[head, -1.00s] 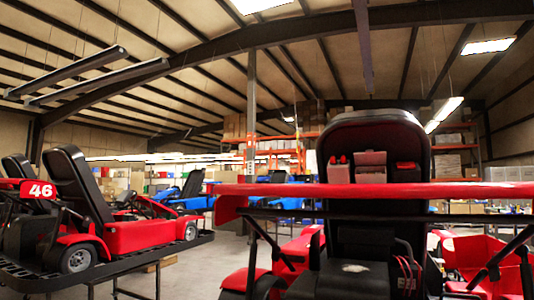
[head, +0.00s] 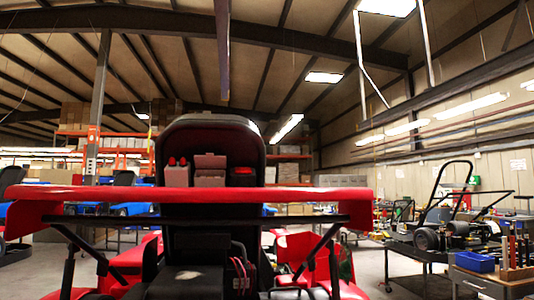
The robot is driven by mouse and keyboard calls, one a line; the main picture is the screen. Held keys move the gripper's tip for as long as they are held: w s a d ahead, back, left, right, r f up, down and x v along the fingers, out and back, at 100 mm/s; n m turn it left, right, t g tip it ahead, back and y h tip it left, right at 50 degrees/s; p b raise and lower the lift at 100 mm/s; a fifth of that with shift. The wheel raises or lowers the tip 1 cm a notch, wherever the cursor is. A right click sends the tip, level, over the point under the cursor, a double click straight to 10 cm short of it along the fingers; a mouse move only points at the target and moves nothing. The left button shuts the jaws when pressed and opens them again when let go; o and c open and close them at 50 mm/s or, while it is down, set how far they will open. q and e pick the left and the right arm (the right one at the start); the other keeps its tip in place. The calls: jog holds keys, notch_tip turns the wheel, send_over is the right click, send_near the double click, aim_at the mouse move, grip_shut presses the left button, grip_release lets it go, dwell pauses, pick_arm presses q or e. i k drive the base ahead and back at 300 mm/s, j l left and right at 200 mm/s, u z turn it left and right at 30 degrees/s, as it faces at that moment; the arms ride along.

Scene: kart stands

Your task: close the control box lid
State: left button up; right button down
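A red and black kart (head: 209,194) stands close in front of me in the head view, with its tall black seat back (head: 212,137) facing me. A red bar (head: 300,194) crosses the kart in front of the seat back. Small red and pinkish parts (head: 209,168) sit on the seat back above the bar. Black and red cables (head: 242,272) show low on the kart. I cannot make out a control box or its lid for certain. Neither of my grippers is in view.
A workbench with a blue bin (head: 474,262) stands at the lower right. Some open floor (head: 368,262) shows between the kart and that stand. Orange shelving (head: 110,143) with boxes is behind.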

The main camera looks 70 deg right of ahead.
aim_at(209, 161)
jog(key=z, duration=1.45)
